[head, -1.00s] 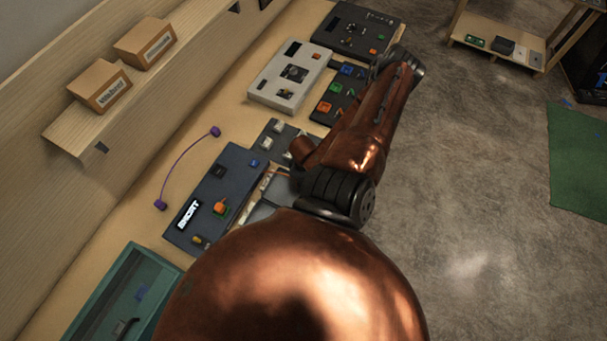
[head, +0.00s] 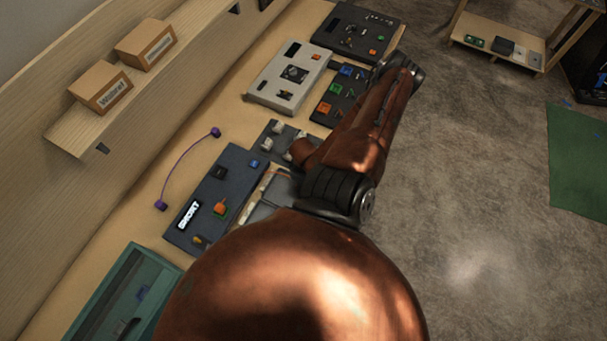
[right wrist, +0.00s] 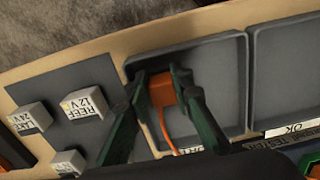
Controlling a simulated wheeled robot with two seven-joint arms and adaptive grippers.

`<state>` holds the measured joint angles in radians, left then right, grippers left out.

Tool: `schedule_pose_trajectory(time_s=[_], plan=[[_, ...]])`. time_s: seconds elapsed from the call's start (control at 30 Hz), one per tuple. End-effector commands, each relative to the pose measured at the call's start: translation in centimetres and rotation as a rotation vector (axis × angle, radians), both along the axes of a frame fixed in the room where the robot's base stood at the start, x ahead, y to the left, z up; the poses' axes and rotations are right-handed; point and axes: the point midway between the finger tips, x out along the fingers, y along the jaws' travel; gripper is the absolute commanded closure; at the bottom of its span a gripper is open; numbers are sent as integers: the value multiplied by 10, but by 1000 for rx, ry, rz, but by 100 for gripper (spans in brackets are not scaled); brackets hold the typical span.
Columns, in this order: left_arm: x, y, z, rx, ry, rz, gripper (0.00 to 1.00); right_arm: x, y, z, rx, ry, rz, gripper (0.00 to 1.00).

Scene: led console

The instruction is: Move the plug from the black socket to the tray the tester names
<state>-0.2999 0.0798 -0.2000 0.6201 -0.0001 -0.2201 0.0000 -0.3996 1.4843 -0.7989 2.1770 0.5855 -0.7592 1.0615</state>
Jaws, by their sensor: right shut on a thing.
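In the right wrist view, the dark green fingers of my right gripper (right wrist: 176,100) are shut on an orange plug (right wrist: 162,90). A thin orange cable hangs from it. The plug is over or inside a grey tray (right wrist: 205,50); its height above the floor cannot be told. Another tray (right wrist: 285,60) adjoins on the right, with a label reading OK (right wrist: 290,130). The first tray's label is mostly hidden. In the head view, the tester's display (head: 188,215) reads SHORT, and a black socket (head: 218,172) shows on its dark panel (head: 232,180). My arm hides the right gripper there.
A panel with white blocks labelled LAMP 24 V (right wrist: 30,118) and REEF 12 V (right wrist: 88,102) lies left of the trays. A purple cable (head: 172,175), a teal bin (head: 110,290), and a shelf with two cardboard boxes (head: 103,88) are on the left. Other consoles (head: 288,78) stand farther back.

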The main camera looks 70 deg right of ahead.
Motion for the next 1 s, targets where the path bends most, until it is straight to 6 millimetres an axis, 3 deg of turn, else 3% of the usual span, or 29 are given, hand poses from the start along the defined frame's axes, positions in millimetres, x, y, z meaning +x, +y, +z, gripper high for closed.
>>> schedule_pose_trajectory(time_s=[0.97, 1.0], plan=[[0, 0, 7, 0, 0, 0, 24, 0, 0, -2, 0, 0, 0, 100], [0, 0, 7, 0, 0, 0, 24, 0, 0, -2, 0, 0, 0, 78]])
